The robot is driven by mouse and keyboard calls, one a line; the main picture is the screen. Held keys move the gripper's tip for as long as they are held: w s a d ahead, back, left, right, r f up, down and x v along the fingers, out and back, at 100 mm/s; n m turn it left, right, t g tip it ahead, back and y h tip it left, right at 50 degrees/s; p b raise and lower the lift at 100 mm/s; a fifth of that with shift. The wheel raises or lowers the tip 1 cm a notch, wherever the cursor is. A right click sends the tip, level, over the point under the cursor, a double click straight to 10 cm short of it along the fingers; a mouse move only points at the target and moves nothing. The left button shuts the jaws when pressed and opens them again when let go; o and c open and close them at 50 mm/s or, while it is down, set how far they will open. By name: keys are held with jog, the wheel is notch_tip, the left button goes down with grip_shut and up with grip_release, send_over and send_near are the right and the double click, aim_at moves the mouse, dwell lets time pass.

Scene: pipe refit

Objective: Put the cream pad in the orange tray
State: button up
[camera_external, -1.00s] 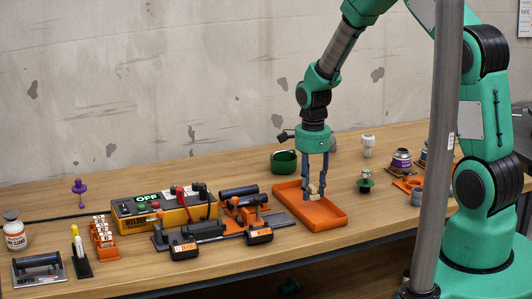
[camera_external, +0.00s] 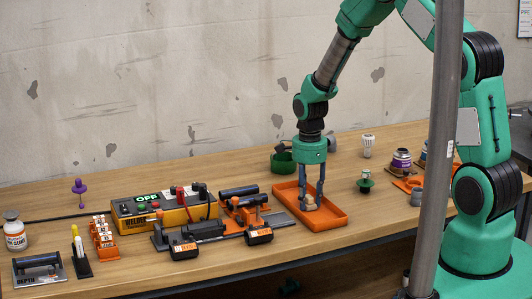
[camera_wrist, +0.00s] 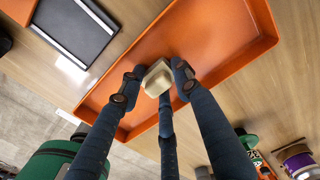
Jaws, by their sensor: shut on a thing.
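The cream pad (camera_wrist: 157,78) is a small pale block between the fingertips of my gripper (camera_wrist: 153,84) in the wrist view. My gripper is shut on it. In the external view my gripper (camera_external: 310,203) points down inside the outline of the orange tray (camera_external: 332,222), with the pad (camera_external: 311,203) low at the fingertips. I cannot tell whether the pad touches the tray floor. The tray's floor and rim (camera_wrist: 262,48) also show around the fingers in the wrist view. The rest of the tray looks empty.
A green round container (camera_external: 283,163) stands behind the tray. A clamp rig with black tubes (camera_external: 240,200) lies left of it, and a green knobbed piece (camera_external: 365,182) stands to the right. A dark flat plate (camera_wrist: 75,30) lies beside the tray.

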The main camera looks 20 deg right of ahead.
aim_at(308, 196)
dwell(0.3)
jog(key=o, duration=1)
jog(key=shift+c, duration=0.2)
notch_tip(308, 196, up, 12)
jog(key=p, duration=0.3)
jog(key=shift+r, duration=0.15)
